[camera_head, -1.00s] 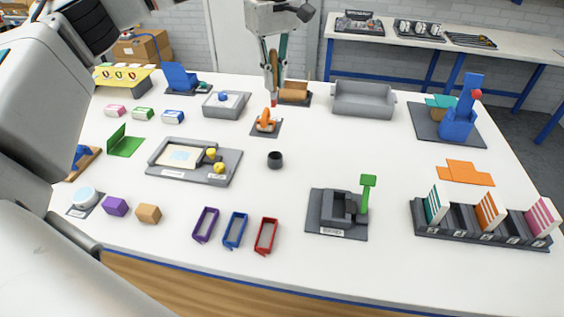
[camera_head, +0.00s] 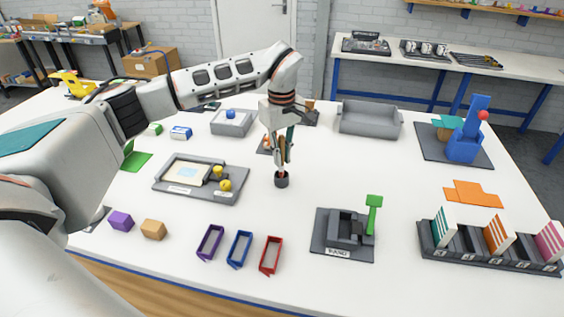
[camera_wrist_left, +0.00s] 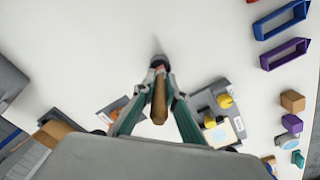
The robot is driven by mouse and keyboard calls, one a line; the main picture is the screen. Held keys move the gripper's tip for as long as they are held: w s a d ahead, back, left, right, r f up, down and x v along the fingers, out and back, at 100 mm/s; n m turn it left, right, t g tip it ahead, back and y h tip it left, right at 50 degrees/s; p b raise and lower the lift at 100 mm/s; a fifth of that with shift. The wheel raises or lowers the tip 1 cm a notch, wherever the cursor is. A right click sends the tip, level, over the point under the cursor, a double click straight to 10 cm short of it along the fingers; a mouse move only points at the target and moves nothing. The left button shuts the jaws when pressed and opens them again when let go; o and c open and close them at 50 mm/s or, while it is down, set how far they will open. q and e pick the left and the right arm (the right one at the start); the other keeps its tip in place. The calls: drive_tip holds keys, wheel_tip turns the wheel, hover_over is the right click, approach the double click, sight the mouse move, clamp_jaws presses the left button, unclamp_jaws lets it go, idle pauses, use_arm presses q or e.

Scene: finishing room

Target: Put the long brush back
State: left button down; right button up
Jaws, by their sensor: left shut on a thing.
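My right gripper is not in view.
A grey tray with yellow knobs (camera_head: 201,179) lies left of the cup. A grey stand with a green lever (camera_head: 345,232) is at front right. Purple, blue and red frames (camera_head: 270,255) lie in front. A grey bin (camera_head: 369,121) stands behind.

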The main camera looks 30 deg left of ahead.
sight(282, 136)
use_arm(q)
drive_tip(key=shift+f, duration=1.25)
drive_tip(key=shift+f, duration=0.2)
drive_tip(key=c, duration=2.1)
unclamp_jaws()
wheel_tip(282, 136, up, 11)
drive_tip(key=shift+r, duration=0.7)
